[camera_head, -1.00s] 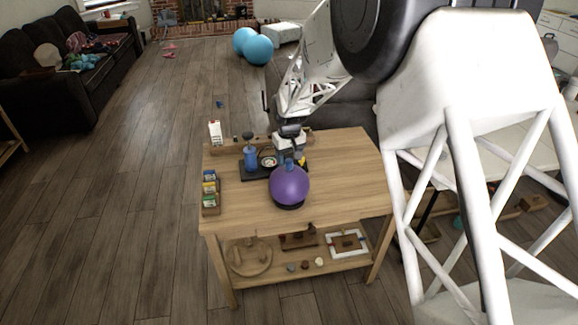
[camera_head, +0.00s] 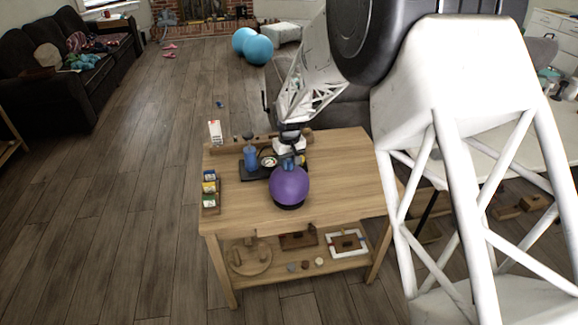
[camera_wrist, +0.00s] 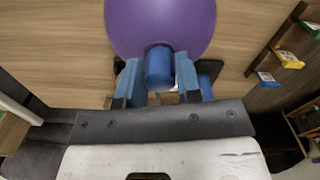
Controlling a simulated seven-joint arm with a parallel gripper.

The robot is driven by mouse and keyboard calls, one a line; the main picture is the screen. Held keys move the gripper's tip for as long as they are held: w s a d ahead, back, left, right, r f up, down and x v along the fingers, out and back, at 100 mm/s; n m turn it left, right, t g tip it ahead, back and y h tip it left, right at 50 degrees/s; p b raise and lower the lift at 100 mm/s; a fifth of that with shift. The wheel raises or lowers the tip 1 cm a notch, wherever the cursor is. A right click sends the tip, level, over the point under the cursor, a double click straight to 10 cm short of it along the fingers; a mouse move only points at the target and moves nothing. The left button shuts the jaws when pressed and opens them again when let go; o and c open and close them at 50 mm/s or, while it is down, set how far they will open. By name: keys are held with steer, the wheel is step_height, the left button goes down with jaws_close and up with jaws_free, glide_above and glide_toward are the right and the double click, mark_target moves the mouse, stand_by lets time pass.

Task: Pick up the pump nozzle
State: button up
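The purple ball (camera_head: 289,185) sits on a dark round base near the front of the wooden table and fills the top of the wrist view (camera_wrist: 160,22). A short blue cylinder (camera_wrist: 159,68), which looks like the pump nozzle, stands against the ball's edge. My gripper (camera_wrist: 159,80) has its two blue-padded fingers on either side of this cylinder. The fingers are apart, with the cylinder between them; whether both pads press on it is not clear. In the head view my gripper (camera_head: 291,158) is just behind the ball and partly hidden.
A blue pump bottle (camera_head: 250,158) stands on a dark tray (camera_head: 255,174) left of the gripper. A rack of small colored boxes (camera_head: 211,200) is at the table's left edge, and a white carton (camera_head: 215,132) at the back left. The table's right side (camera_head: 345,170) is clear.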

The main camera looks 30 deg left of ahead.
mark_target(289, 160)
steer(key=c, duration=0.4)
steer(key=shift+r, duration=0.1)
steer(key=shift+c, duration=0.2)
steer(key=shift+r, duration=0.45)
step_height(289, 160, up, 3)
steer(key=shift+s+d+f, duration=0.1)
steer(key=shift+f, duration=0.1)
steer(key=s+d+r, duration=0.1)
steer(key=s+d, duration=1)
steer(key=shift+d+r, duration=0.15)
